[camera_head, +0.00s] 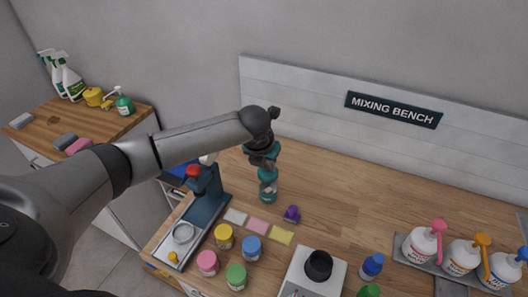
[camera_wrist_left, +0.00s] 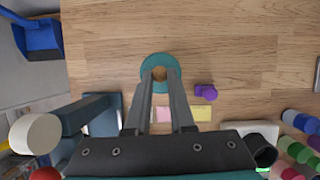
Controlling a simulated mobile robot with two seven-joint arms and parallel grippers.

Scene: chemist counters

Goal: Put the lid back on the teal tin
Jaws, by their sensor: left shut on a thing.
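The teal tin (camera_head: 268,195) stands upright on the wooden bench, left of the middle in the head view. My left gripper (camera_head: 266,165) is directly above it, pointing down, shut on the teal lid (camera_head: 268,174). In the left wrist view, the round teal lid (camera_wrist_left: 148,66) shows at the tips of my left gripper (camera_wrist_left: 159,76), with a brown middle between the fingers. The lid hides the tin in the wrist view. My right gripper is not in view.
A purple object (camera_head: 292,214) stands close by on the right. Pale, pink and yellow cards (camera_head: 281,235) lie in front, with several coloured-lid jars (camera_head: 252,247) nearer. A dark stand (camera_head: 205,205) is at the left. The bench behind and right of the tin is clear.

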